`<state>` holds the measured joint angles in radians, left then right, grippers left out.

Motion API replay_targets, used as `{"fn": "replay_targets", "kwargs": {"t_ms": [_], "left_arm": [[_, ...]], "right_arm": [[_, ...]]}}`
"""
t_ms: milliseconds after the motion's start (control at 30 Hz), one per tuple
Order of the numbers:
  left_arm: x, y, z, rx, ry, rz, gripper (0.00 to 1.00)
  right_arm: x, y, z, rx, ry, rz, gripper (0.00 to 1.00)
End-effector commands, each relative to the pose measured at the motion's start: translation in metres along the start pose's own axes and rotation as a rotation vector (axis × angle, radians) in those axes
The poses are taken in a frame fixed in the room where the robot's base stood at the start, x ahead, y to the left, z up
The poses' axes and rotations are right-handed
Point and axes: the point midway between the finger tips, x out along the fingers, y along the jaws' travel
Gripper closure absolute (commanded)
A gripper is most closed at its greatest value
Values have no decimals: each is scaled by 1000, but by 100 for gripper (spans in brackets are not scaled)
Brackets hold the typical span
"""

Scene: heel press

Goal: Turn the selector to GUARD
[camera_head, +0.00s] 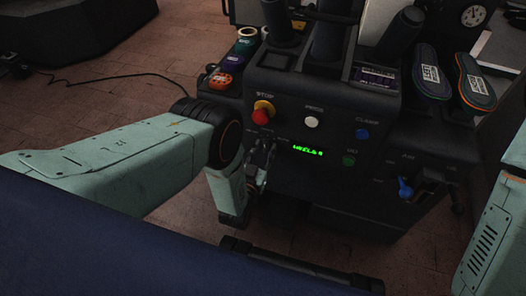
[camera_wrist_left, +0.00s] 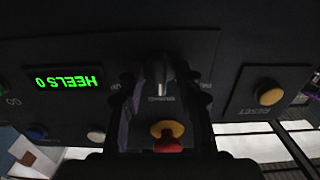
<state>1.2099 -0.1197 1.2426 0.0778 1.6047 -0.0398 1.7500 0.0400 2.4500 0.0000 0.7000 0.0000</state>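The selector (camera_wrist_left: 160,75) is a small grey bar knob on the dark front panel in the left wrist view, with its bar running up and down in the picture. The small labels around it are partly covered by my fingers, and I cannot read them surely. My left gripper (camera_wrist_left: 158,103) has its two dark fingers apart on either side of the knob, with gaps visible. In the head view my left gripper (camera_head: 262,163) is at the panel below the STOP button, and it hides the selector there. My right gripper is out of view.
The red STOP button (camera_head: 263,112) is close above my left gripper. The green HEELS display (camera_head: 308,151) is right of it. White (camera_head: 311,122), blue (camera_head: 362,134) and green (camera_head: 348,160) buttons and a blue lever (camera_head: 405,187) are farther right. A RESET button (camera_wrist_left: 270,93) shows in the wrist view.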

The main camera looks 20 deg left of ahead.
Motion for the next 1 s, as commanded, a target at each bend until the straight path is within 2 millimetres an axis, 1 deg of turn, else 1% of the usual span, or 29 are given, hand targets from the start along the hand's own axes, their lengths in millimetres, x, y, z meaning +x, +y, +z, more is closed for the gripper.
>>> {"fn": "replay_targets", "kwargs": {"t_ms": [67, 167, 267, 500, 600, 700, 800, 1000], "left_arm": [[-4, 0, 1, 0, -2, 0, 65], [-15, 0, 1, 0, -4, 0, 65], [-33, 0, 1, 0, -5, 1, 65], [-83, 0, 1, -1, -5, 1, 65], [-99, 0, 1, -1, -4, 1, 65], [-110, 0, 0, -1, -2, 1, 65], [-117, 0, 0, 0, -1, 0, 65], [-120, 0, 0, 0, 0, 0, 65]], "right_arm": [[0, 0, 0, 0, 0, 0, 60], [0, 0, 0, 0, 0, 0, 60], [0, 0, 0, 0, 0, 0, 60], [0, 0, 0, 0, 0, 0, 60], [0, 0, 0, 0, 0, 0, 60], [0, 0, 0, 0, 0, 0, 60], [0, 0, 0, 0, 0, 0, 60], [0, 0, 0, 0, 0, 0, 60]]}}
